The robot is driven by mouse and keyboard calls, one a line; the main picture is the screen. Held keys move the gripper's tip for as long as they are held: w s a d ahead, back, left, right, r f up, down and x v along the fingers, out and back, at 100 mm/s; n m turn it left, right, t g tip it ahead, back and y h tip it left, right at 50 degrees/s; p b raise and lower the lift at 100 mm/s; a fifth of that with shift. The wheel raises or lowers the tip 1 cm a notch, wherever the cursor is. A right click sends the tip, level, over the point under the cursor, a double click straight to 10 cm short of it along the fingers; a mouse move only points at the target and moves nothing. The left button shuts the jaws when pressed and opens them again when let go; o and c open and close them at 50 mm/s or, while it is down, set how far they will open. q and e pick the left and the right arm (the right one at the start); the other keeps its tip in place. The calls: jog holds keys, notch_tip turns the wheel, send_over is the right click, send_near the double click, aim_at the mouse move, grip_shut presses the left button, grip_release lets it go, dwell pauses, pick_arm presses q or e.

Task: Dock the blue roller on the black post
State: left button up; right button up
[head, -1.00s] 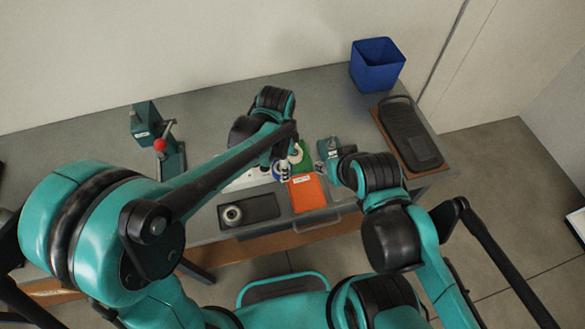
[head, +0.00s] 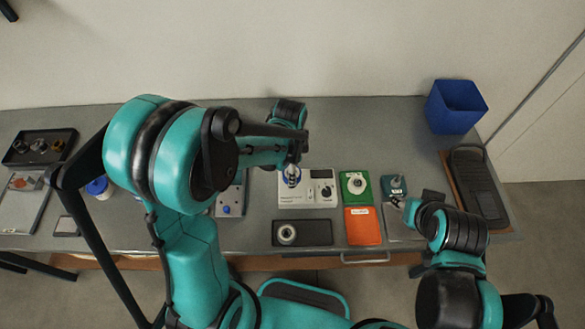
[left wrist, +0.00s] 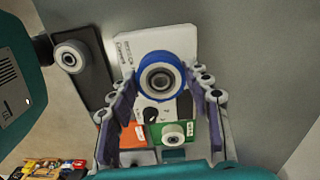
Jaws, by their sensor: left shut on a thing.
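The blue roller (left wrist: 142,82) has a blue rim and a pale hub with a dark centre. My left gripper (head: 292,181) is shut on it, and in the left wrist view its fingers (left wrist: 160,85) stand on both sides. In the head view the roller (head: 292,177) is over the left part of a white unit (head: 300,202), apparently above its top.
A green tray (head: 348,197) holds a white roller (head: 357,184). An orange tray (head: 362,226) and a black tray (head: 315,232) with another roller lie in front. A teal fixture (head: 393,187) stands near my right gripper. A blue bin (head: 456,107) stands at the back right.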

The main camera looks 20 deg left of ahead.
pick_arm(q)
jog(key=shift+f+b, duration=0.8)
jog(key=shift+f, duration=0.7)
dwell(0.4)
jog(key=shift+f+b, duration=0.6)
jog(key=shift+b, duration=0.2)
jog(key=o, duration=0.9)
jog(key=shift+r, duration=0.15)
notch_tip(320, 180, up, 11)
jog(key=p, duration=0.8)
